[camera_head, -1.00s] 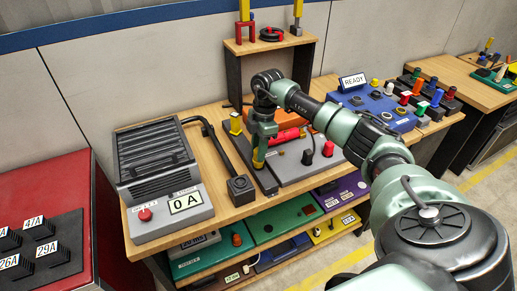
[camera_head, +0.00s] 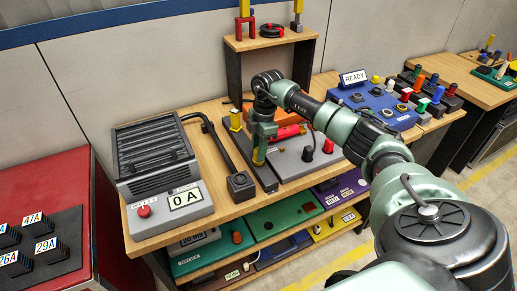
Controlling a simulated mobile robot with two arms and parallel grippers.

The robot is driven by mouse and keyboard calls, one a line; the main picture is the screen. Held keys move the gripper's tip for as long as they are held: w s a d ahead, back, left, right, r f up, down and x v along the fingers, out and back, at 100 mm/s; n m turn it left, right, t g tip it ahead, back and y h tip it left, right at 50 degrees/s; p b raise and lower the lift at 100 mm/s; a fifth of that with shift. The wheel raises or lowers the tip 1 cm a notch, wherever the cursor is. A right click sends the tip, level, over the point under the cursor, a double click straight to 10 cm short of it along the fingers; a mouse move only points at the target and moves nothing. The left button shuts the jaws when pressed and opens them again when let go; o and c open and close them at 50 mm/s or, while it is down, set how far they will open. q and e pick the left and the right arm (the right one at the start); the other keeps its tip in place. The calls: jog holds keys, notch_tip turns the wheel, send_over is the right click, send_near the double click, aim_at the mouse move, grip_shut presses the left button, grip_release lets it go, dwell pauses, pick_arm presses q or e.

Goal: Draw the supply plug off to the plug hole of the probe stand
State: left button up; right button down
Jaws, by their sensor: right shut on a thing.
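My right gripper (camera_head: 260,153) points down over the front part of a dark narrow base (camera_head: 268,183) on the bench. It is shut on a small yellow piece (camera_head: 258,160), which looks like the supply plug. The gripper hides most of it, and I cannot tell whether its lower end is seated or clear. A second yellow piece (camera_head: 235,119) stands upright behind and to the left. The dark base may be the probe stand; its plug hole cannot be made out. My left gripper is not in view.
A grey supply unit (camera_head: 185,200) reading 0 A stands at left, with a black bar (camera_head: 217,150) running to a black block (camera_head: 240,186). A grey board (camera_head: 300,165) with red and black knobs lies at right. A blue READY box (camera_head: 375,105) and a raised shelf (camera_head: 270,42) stand behind.

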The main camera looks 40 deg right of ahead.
jog(key=shift+f, duration=0.65)
jog(key=c, duration=1)
grip_release()
jog(key=shift+r, duration=0.1)
jog(key=r+b, duration=0.1)
jog(key=r, duration=0.3)
jog(key=r+b, duration=0.1)
jog(key=r, duration=0.1)
jog(key=shift+s+d+r+b, duration=0.1)
jog(key=shift+d+r+b, duration=0.2)
jog(key=shift+d+r, duration=0.1)
jog(key=shift+r, duration=0.35)
notch_tip(320, 180, up, 4)
jog(key=p, duration=0.3)
jog(key=shift+r+p, duration=0.1)
jog(key=shift+p, duration=0.3)
jog(key=shift+d, duration=0.1)
